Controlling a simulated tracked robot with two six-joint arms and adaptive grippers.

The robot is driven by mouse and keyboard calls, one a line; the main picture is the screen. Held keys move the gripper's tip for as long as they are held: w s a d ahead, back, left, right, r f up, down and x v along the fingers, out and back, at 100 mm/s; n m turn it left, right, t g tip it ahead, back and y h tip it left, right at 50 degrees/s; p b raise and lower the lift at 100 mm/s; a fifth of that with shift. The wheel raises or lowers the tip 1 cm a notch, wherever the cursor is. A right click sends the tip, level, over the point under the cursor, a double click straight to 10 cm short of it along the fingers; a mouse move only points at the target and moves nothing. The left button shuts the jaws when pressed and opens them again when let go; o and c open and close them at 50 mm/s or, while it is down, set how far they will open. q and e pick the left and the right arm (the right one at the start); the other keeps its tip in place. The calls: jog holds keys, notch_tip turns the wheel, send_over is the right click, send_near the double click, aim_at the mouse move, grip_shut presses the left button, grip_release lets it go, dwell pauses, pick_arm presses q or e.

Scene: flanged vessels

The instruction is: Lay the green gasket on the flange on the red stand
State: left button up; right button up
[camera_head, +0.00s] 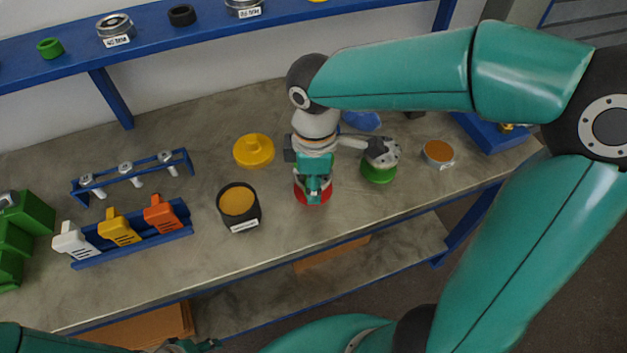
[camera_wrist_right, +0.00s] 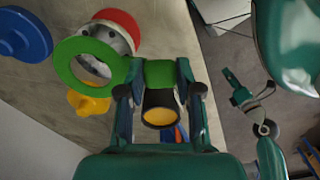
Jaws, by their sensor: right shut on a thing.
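My right gripper (camera_wrist_right: 160,75) is shut on the tab of the green gasket (camera_wrist_right: 68,62), a flat ring with a wide hole. In the wrist view the ring overlaps the pale flange (camera_wrist_right: 113,36) on the red stand (camera_wrist_right: 122,20); whether they touch I cannot tell. In the head view my right gripper (camera_head: 314,186) points down over the red stand (camera_head: 299,195), hiding most of it and the gasket. My left gripper (camera_wrist_right: 250,92) shows in the right wrist view with its fingers apart, empty and away from the bench.
A green stand (camera_head: 379,175) with a pale flange is right of my right gripper. A yellow piece (camera_head: 253,150), a blue piece (camera_head: 362,120) and a dark cup (camera_head: 240,218) stand nearby. A blue rack with coloured handles (camera_head: 118,228) is left. Bench space in front is clear.

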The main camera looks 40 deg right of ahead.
jog(key=shift+f+b, duration=1.5)
jog(key=shift+f, duration=0.5)
jog(key=o, duration=1)
jog(key=shift+r, duration=0.1)
jog(key=shift+o, duration=0.2)
notch_tip(320, 180, up, 12)
jog(key=shift+f, duration=0.1)
